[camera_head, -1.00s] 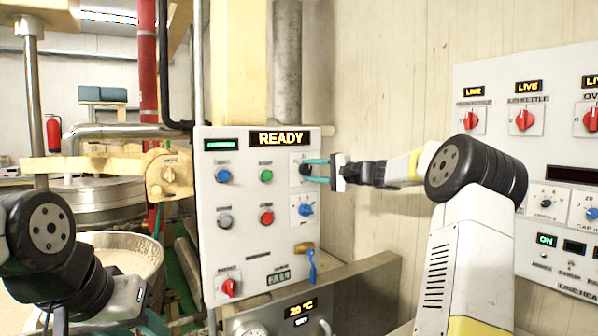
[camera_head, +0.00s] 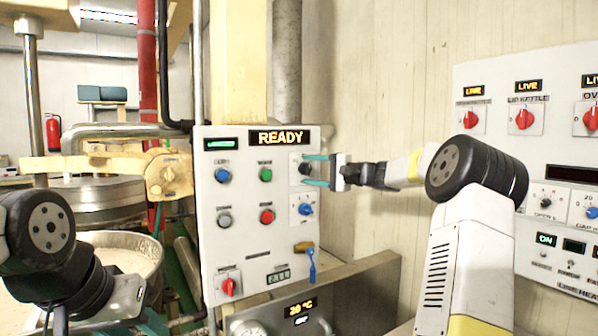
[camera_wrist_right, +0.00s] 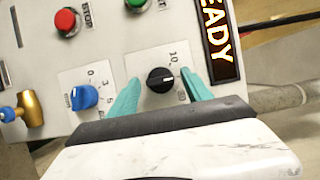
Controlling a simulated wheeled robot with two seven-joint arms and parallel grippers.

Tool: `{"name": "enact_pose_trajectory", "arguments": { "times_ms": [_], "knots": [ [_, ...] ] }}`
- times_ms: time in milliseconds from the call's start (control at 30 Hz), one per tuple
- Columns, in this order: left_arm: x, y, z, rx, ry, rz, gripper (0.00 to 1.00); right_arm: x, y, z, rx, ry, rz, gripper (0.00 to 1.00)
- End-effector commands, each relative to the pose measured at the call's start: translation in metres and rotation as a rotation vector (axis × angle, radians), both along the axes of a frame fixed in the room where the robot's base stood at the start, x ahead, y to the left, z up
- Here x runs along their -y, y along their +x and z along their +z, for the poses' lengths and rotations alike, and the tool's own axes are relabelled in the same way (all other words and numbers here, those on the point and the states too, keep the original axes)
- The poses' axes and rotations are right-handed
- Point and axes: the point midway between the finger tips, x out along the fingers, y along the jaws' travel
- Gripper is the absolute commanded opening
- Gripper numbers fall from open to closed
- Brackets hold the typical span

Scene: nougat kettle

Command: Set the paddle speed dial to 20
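The control panel (camera_head: 245,235) with a READY display stands ahead. The dial, a black round knob (camera_wrist_right: 160,80) on a white plate, sits on its upper right; marks 10 and 20 show beside it in the wrist view. The knob's white line looks roughly sideways there; its exact setting is not clear. In the head view the knob (camera_head: 303,168) is small. My right gripper (camera_head: 309,170) is open, its teal fingers on either side of the knob, with gaps showing in the wrist view. My left gripper (camera_head: 150,322) is low at the left, mostly cut off.
A blue dial (camera_wrist_right: 85,96) is just beside the black one. Green (camera_head: 265,174) and red (camera_head: 266,216) buttons are to its left. A blue-handled lever (camera_head: 311,265) juts out below. A second panel (camera_head: 500,150) is at right; a kettle (camera_head: 125,248) stands at left.

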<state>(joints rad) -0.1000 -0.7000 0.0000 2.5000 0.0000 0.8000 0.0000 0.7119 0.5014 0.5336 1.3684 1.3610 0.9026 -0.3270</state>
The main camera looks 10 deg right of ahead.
Motion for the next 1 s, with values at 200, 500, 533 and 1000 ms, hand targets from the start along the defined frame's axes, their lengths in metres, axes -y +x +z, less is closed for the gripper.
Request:
{"name": "enact_pose_trajectory", "arguments": {
  "times_ms": [200,500,533,1000],
  "knots": [
    [0.000,0.000,0.000,0.000,0.000,0.000,0.41,0.009,-0.009,0.001,0.001,-0.001,-0.003,0.58],
    [0.000,0.000,0.000,0.000,0.000,0.000,0.41,0.043,-0.046,0.000,0.000,-0.001,-0.003,0.58],
    [0.000,0.000,0.000,0.000,0.000,0.000,0.41,0.045,-0.048,0.000,0.000,-0.001,-0.003,0.58],
    [0.000,0.000,0.000,0.000,0.000,0.000,0.41,0.052,-0.058,0.000,0.000,-0.001,0.001,0.58]
  ]
}}
